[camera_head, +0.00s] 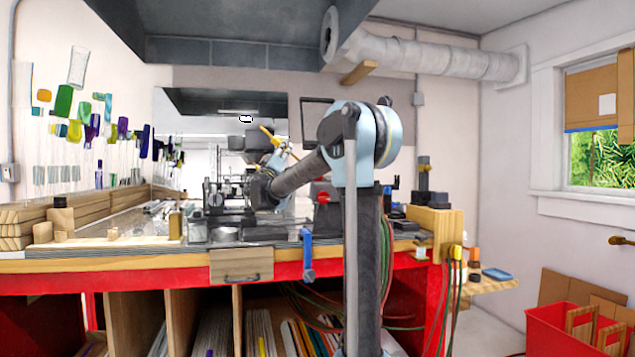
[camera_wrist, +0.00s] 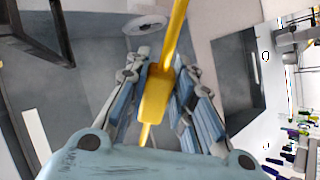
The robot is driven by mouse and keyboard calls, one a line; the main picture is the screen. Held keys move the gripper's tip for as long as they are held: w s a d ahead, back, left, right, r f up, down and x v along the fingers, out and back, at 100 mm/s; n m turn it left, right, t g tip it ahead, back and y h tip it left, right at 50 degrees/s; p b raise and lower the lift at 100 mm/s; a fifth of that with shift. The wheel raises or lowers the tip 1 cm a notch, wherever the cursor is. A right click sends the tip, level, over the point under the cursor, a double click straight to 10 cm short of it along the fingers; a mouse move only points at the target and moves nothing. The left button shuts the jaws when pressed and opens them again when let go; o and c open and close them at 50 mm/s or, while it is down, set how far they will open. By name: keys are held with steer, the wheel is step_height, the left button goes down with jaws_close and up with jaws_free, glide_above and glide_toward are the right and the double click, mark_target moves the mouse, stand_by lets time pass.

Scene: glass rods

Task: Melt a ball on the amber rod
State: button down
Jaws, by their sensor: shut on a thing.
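My gripper (camera_head: 279,148) is raised above the workbench and shut on the amber rod (camera_head: 268,133). In the wrist view the yellow-amber rod (camera_wrist: 174,40) runs up and out of the picture from between the fingers of my gripper (camera_wrist: 158,78). A thicker block-like amber part (camera_wrist: 155,97) sits between the fingers, and a thin length sticks out below it. In the head view the rod tilts up to the left, clear of the bench. I cannot make out a ball on its visible end or a flame.
Dark metal equipment (camera_head: 222,193) stands on the workbench (camera_head: 140,264) below and left of my gripper. Stacked wooden strips (camera_head: 20,228) lie at the left. A grey hood (camera_head: 215,40) hangs overhead. Colored glass pieces (camera_head: 63,103) are on the left wall.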

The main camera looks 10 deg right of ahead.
steer(key=shift+n+y, duration=0.4)
steer(key=shift+y, duration=0.3)
steer(key=shift+r, duration=0.1)
step_height(320, 180, up, 11)
steer(key=shift+f, duration=0.1)
steer(key=shift+s, duration=0.1)
stand_by(0.3)
